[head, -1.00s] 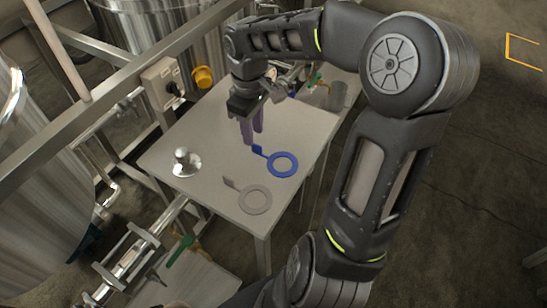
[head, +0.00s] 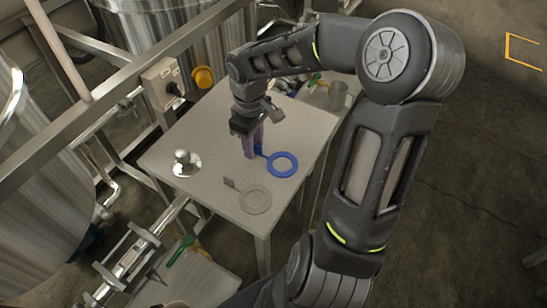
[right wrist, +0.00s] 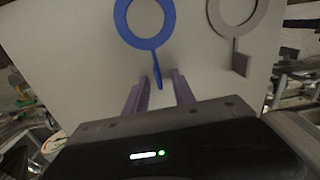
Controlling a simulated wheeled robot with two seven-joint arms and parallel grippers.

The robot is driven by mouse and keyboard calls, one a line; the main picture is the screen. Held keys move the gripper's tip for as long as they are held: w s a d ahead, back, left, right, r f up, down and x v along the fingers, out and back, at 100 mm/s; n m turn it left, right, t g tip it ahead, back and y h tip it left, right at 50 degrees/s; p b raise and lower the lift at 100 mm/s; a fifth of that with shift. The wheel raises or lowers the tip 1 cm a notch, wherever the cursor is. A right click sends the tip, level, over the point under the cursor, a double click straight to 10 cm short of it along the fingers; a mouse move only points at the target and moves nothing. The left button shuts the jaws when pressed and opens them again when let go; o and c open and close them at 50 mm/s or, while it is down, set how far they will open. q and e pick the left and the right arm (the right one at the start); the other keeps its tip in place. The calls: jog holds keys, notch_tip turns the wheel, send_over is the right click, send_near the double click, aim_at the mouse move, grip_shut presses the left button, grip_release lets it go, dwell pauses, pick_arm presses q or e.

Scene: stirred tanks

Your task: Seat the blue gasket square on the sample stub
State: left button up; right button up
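The blue gasket (head: 283,164), a flat ring with a tab, lies on the grey table toward its right side. In the right wrist view, the blue gasket (right wrist: 145,22) has its tab pointing toward my gripper. My right gripper (head: 254,148) is low over the table at the tab, which it partly hides. In the right wrist view, my right gripper (right wrist: 160,82) is open, with its purple fingers on either side of the tab's end. I cannot tell whether they touch it. The sample stub (head: 183,160), a silver post on a round flange, stands at the table's left. My left gripper is out of view.
A grey gasket (head: 255,199) with a tab lies on the table (head: 215,150) near its front edge, close to the blue one. A control box (head: 163,82) and steel rails stand at the left, beside the tanks. The table between stub and gaskets is clear.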

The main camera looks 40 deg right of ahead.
jog(key=shift+c, duration=0.5)
grip_shut()
